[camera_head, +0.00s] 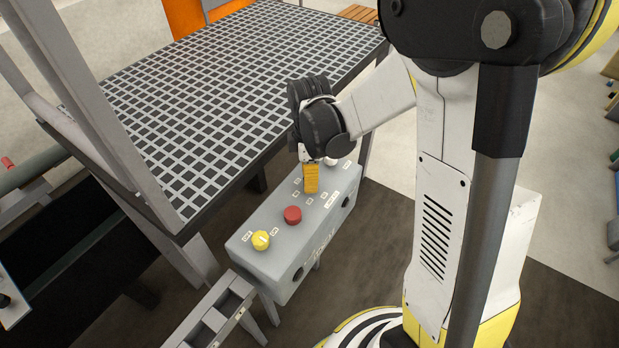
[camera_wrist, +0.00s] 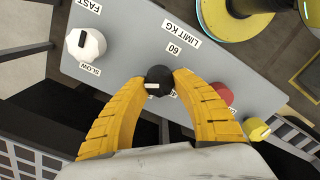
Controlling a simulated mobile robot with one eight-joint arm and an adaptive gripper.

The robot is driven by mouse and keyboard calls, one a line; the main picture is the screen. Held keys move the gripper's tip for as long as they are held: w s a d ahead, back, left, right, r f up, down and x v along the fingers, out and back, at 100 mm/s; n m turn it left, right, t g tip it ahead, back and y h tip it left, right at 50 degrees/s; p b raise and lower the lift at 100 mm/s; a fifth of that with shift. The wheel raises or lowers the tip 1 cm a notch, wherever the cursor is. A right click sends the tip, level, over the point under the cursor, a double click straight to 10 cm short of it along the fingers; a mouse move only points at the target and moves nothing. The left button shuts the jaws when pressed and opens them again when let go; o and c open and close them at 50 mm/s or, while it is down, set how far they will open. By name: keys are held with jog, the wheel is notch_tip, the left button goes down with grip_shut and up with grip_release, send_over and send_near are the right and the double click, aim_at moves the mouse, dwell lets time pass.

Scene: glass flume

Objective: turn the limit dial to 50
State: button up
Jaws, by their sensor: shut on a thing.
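The limit dial (camera_wrist: 158,75) is a small black knob with a white pointer mark on the grey control box (camera_head: 262,262). In the wrist view the pointer mark lies on the dial's lower left side. The labels "LIMIT KG" and "60" are readable above the dial; other scale labels are partly hidden or too small to read. My gripper (camera_wrist: 161,79) has its yellow fingers shut on the dial, one on each side. In the head view my gripper (camera_head: 311,188) points down onto the box and hides the dial.
A white FAST/SLOW knob (camera_wrist: 86,43) sits on one side of the dial. A red button (camera_head: 292,215) and a yellow switch (camera_head: 261,240) sit on the other. A black-and-grey grid table (camera_head: 220,100) stands close behind the box.

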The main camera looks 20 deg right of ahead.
dwell(0.3)
jog(key=o, duration=1.2)
notch_tip(320, 180, up, 12)
